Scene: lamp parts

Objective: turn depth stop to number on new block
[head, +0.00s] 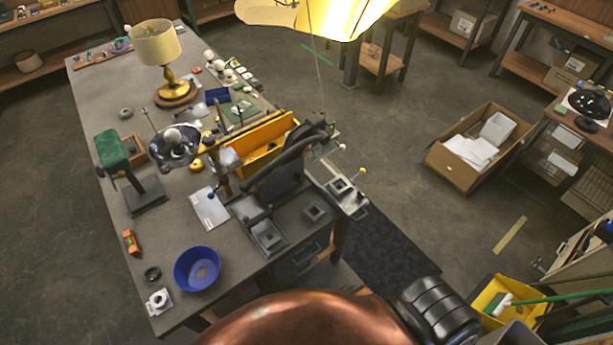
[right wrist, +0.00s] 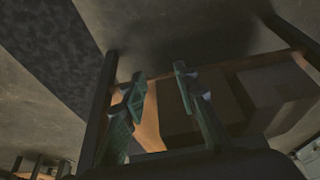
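A dark press-like machine (head: 278,185) stands at the near right part of the workbench, with a grey plate (head: 338,185) and small knobs at its right side. I cannot tell which part is the depth stop, and no number is readable. Small square grey blocks with dark centres are near it, one (head: 316,211) on the bench; I cannot tell which block is new. My right gripper (right wrist: 160,76) shows in the right wrist view, its two greenish fingers apart with nothing between them. It is away from the machine. My left gripper is in neither view.
The workbench (head: 115,205) also holds a blue bowl (head: 197,269), a lamp (head: 157,45), a yellow bin (head: 262,148), a white card (head: 209,208) and a green-topped stand (head: 112,150). A cardboard box (head: 440,170) sits on the floor at right. Open floor lies between them.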

